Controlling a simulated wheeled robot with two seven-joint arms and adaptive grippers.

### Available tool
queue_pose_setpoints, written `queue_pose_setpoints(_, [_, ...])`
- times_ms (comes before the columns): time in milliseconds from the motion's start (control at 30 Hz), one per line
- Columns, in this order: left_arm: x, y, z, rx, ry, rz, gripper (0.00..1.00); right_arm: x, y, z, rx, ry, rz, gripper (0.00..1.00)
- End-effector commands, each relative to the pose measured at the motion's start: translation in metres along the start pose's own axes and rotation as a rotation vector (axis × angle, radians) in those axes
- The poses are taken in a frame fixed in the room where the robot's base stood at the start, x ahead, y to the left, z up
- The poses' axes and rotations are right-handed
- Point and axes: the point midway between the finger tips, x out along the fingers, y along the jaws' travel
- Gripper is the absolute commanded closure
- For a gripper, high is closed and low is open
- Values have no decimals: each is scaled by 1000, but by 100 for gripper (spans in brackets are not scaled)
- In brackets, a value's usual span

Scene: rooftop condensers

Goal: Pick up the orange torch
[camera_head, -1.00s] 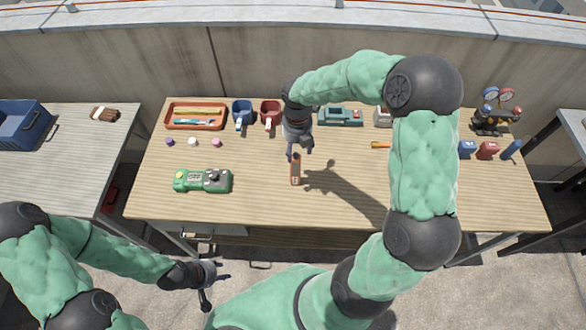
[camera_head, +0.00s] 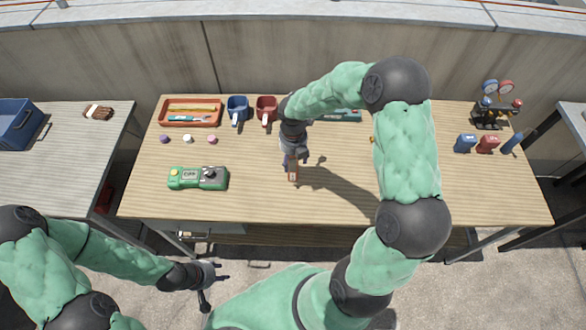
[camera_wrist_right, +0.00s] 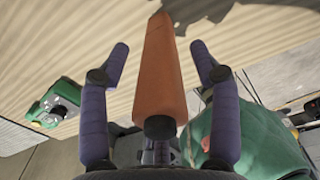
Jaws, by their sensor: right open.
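My right gripper (camera_head: 297,160) is over the torch, pointing down. In the wrist view its two purple fingers (camera_wrist_right: 158,50) are spread on either side of the torch, with gaps between. My left gripper (camera_head: 218,291) is empty, fingers apart, in front of the bench.
A green device (camera_head: 198,178) lies left of the torch. Behind are an orange tray (camera_head: 190,123), blue mug (camera_head: 238,103) and red mug (camera_head: 266,104). A gauge manifold (camera_head: 490,115) stands at the right. Bench around the torch is clear; my right arm hides part.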

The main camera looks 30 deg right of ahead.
Motion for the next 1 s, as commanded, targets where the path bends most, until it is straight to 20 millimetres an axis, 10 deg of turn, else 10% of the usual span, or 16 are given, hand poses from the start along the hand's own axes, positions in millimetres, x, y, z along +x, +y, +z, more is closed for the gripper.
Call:
queue_pose_setpoints(233, [0,0,0,0,0,0,60,0,0,0,0,1,0,99])
queue_pose_setpoints(667, [-1,0,0,0,0,0,60,-4,0,0,1,-1,0,100])
queue_pose_setpoints(1000, [-12,4,0,0,0,0,60,-44,-1,-8,-2,-2,1,100])
